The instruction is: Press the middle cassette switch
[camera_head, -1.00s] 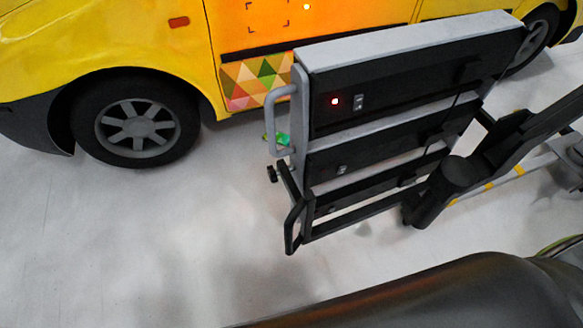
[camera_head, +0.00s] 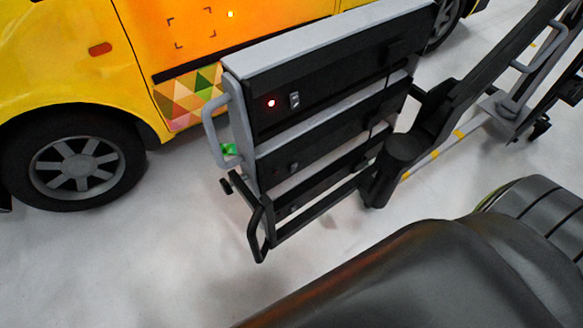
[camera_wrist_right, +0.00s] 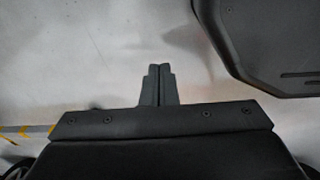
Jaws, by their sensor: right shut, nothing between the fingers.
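The cassette rack holds three black cassettes stacked in a tilted frame. The middle cassette (camera_head: 330,132) has a small switch (camera_head: 293,168) near its left end, with no lit lamp that I can make out beside it. The lower cassette (camera_head: 330,184) is partly hidden by the rack's black bar. My right gripper (camera_wrist_right: 158,68) shows in the right wrist view, shut and empty above the pale floor, with no cassette in that view. My left gripper is not in view.
A yellow van with a wheel (camera_head: 76,168) stands behind and left of the rack. A grey handle (camera_head: 216,125) and a black handle (camera_head: 258,232) stick out at the rack's left end. A black post (camera_head: 402,150) stands at its right. Floor at front left is clear.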

